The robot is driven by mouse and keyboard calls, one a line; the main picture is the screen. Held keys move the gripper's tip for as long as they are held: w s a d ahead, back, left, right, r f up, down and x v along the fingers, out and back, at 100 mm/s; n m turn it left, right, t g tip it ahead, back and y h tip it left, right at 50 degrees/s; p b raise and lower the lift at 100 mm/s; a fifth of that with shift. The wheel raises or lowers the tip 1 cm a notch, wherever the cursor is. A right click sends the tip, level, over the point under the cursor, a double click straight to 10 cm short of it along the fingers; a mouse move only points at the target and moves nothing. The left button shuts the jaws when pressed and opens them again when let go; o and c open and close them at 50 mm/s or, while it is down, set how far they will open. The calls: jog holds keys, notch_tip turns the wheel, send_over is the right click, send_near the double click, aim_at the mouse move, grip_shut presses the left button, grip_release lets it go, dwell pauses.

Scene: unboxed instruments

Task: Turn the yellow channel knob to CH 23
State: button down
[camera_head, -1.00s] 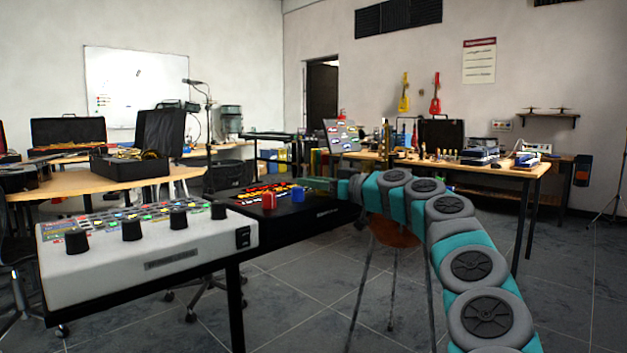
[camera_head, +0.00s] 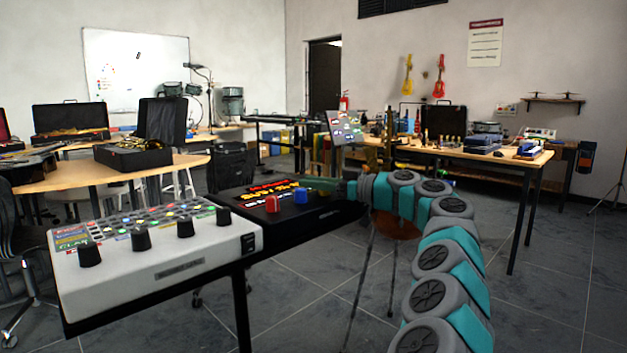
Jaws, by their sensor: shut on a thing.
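A black device (camera_head: 236,197) with lit red and yellow displays lies on the stand, right of the white console. A red knob (camera_head: 271,204) and a blue knob (camera_head: 301,197) stand on its front part. My gripper (camera_head: 318,187) reaches in from the right, low over the device's right end, in line with these two knobs. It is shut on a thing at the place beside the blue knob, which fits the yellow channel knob. The yellow knob itself is hidden by the gripper, and the channel reading is too small to read.
The white console (camera_head: 170,262) with several black knobs and colored buttons fills the left front of the stand. A wooden table (camera_head: 115,178) with open cases stands behind it. A workbench (camera_head: 470,155) with tools stands at the back right. The floor at right is free.

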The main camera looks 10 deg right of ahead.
jog(key=shift+a, duration=0.1)
jog(key=c, duration=0.6)
grip_release()
jog(key=b+v, duration=0.1)
jog(key=v, duration=0.6)
jog(key=shift+s+d, duration=0.2)
jog(key=shift+d, duration=0.2)
